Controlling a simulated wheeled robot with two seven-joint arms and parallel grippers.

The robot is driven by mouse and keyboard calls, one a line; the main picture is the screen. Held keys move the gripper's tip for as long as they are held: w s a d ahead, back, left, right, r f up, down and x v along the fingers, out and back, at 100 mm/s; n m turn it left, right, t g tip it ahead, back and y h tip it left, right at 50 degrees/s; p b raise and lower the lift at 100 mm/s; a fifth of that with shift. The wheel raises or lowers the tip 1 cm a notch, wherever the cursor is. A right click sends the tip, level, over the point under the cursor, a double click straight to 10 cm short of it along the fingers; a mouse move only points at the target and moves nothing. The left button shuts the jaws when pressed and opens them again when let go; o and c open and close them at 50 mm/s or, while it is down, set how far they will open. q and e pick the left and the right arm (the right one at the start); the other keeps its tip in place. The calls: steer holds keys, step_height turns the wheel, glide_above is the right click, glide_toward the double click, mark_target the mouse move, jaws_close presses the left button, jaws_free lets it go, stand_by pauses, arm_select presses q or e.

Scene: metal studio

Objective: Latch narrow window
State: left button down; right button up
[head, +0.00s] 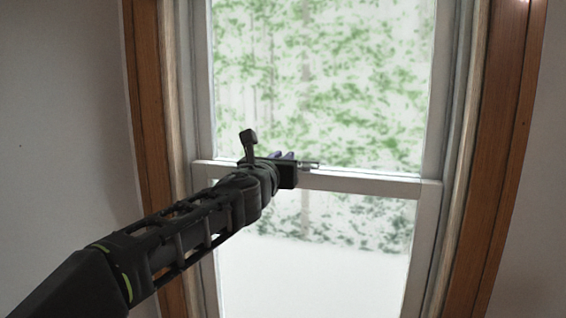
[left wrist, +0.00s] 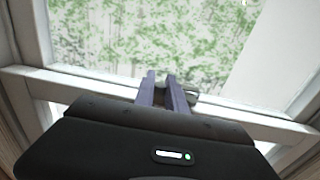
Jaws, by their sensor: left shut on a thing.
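A narrow window with a white sash frame (head: 365,183) stands ahead, with a horizontal meeting rail across its middle. A small metal latch (head: 309,165) sits on that rail, a little right of my left gripper. My left gripper (head: 288,156) is at the rail, its fingers shut on part of the latch. The gripper body hides much of the latch. My right gripper is not in view.
Brown wooden trim (head: 498,150) borders the window on both sides, with pale walls beyond. Glass panes lie above and below the rail, with greenery and pale ground outside. The right part of the rail is clear.

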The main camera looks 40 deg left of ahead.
arm_select(q)
steer(key=shift+w+a+m+t+h, duration=0.2)
steer(key=shift+m+h, duration=0.2)
steer(key=shift+h, duration=0.2)
steer(key=shift+w+a+m+t+h, duration=0.15)
steer(key=shift+m+h, duration=0.25)
steer(key=shift+h, duration=0.2)
steer(key=shift+d, duration=0.15)
steer(key=c, duration=1.4)
jaws_free()
steer(key=shift+o, duration=0.2)
steer(key=p+v, duration=0.1)
steer(key=v, duration=0.6)
steer(key=shift+s, duration=0.35)
